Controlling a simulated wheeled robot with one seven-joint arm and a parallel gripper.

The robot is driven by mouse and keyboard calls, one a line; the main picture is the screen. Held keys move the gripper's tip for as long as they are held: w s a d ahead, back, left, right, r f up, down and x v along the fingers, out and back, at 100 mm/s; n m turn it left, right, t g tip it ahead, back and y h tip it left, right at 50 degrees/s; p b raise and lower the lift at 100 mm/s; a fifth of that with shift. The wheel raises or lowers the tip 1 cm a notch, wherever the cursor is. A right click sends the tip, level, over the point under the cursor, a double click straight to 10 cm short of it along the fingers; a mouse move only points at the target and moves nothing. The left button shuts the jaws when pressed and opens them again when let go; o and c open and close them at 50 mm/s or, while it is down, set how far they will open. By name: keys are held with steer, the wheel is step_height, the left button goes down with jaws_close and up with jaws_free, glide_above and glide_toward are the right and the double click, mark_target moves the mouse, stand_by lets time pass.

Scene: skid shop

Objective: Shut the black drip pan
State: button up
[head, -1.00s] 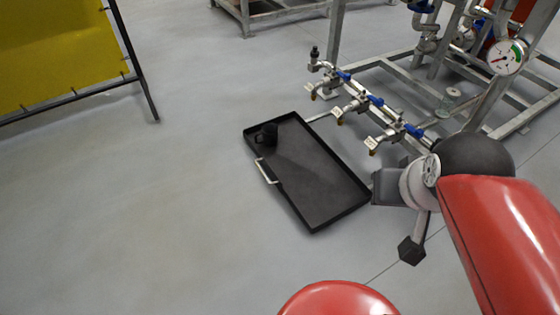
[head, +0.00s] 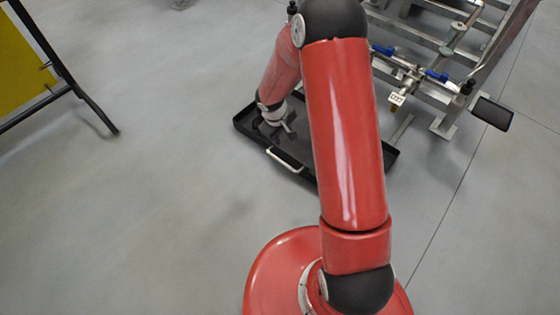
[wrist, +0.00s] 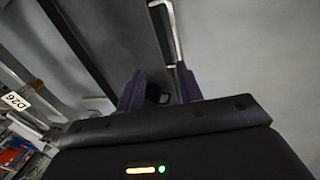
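The black drip pan (head: 247,122) is a shallow tray that lies pulled out in front of the pipe frame, partly hidden behind my arm in the head view. Its pale bar handle (head: 285,158) is on the near-left side; the handle also shows in the wrist view (wrist: 177,38), beyond the fingertips. My gripper (wrist: 160,70) is over the pan's inside, its two dark fingers apart. A small dark object, perhaps the black mug (wrist: 158,94), shows between the fingers. I cannot tell whether they touch it.
The metal pipe frame (head: 440,50) with blue-handled taps (head: 437,76) stands behind and right of the pan. A tag (head: 396,98) hangs from a tap. A yellow panel on a black stand (head: 22,70) is at left. The floor left of the pan is clear.

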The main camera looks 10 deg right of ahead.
glide_above(281, 161)
steer(key=s+a, duration=0.1)
step_height(281, 161, down, 9)
steer(key=shift+n+g, duration=0.3)
steer(key=shift+n, duration=0.1)
steer(key=b+x, duration=0.2)
steer(key=x, duration=0.4)
steer(key=shift+w+a+f, duration=0.1)
steer(key=shift+f, duration=0.15)
jaws_close()
